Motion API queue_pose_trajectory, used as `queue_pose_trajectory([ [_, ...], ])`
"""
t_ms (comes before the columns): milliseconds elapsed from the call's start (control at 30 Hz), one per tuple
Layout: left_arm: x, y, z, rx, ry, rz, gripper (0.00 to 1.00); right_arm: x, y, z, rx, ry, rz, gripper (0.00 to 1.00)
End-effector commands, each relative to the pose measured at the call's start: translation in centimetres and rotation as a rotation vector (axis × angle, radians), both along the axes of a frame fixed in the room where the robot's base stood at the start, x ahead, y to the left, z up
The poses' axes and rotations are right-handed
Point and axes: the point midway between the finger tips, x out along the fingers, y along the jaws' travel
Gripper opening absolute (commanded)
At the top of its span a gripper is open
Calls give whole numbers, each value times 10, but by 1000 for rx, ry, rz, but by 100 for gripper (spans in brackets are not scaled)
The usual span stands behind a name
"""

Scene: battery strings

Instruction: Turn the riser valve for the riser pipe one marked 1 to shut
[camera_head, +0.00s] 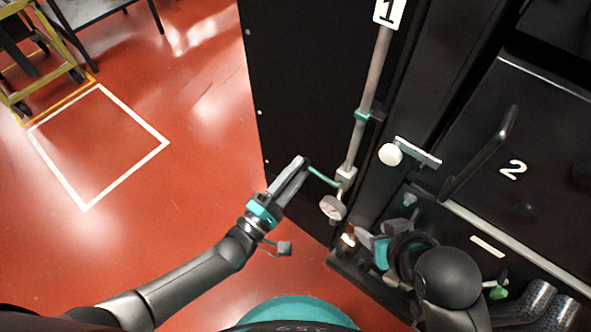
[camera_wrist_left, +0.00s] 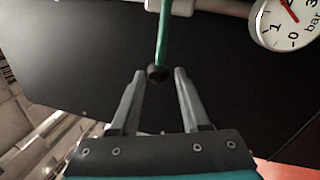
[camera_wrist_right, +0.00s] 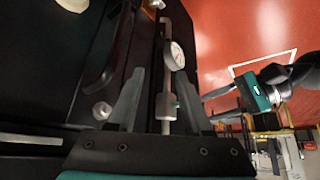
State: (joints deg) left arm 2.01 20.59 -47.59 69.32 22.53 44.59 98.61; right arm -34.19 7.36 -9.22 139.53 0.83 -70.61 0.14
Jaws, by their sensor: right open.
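The riser pipe (camera_head: 368,95) runs down the dark cabinet edge under a white plate marked 1 (camera_head: 389,12). Low on it is the valve body (camera_head: 346,174), with a green lever (camera_head: 322,178) sticking out sideways to the left. In the left wrist view the green lever (camera_wrist_left: 163,35) ends in a dark knob (camera_wrist_left: 158,73). My left gripper (camera_wrist_left: 160,74) is open, its fingertips on either side of that knob with gaps visible; it also shows in the head view (camera_head: 302,163). My right gripper (camera_wrist_right: 160,80) is open and empty, low by the cabinet, right of the gauge in the head view (camera_head: 366,240).
A round gauge (camera_head: 332,207) sits just below the valve. A white round knob (camera_head: 390,154) on a grey bar juts out right of the pipe. A dark door marked 2 (camera_head: 513,170) with a handle is at the right. Red floor at the left is mostly clear.

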Motion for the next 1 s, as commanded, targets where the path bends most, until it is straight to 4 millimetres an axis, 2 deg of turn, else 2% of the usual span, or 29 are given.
queue_pose_trajectory([
  [33, 0, 0, 0, 1, 1, 0, 52, 0, 0, 0, 0, 0, 0, 50],
  [200, 0, 0, 0, 1, -2, 0, 68, 0, 0, 0, -1, 0, 1, 50],
  [667, -3, 2, 0, 3, -3, 0, 68, -1, -1, 0, -3, 7, 0, 50],
  [867, -22, 16, -4, 4, -1, -1, 68, -12, -11, 5, -35, 85, -18, 50],
  [1000, -47, 34, -10, 5, 1, -1, 68, -23, -21, 9, -63, 159, -37, 50],
])
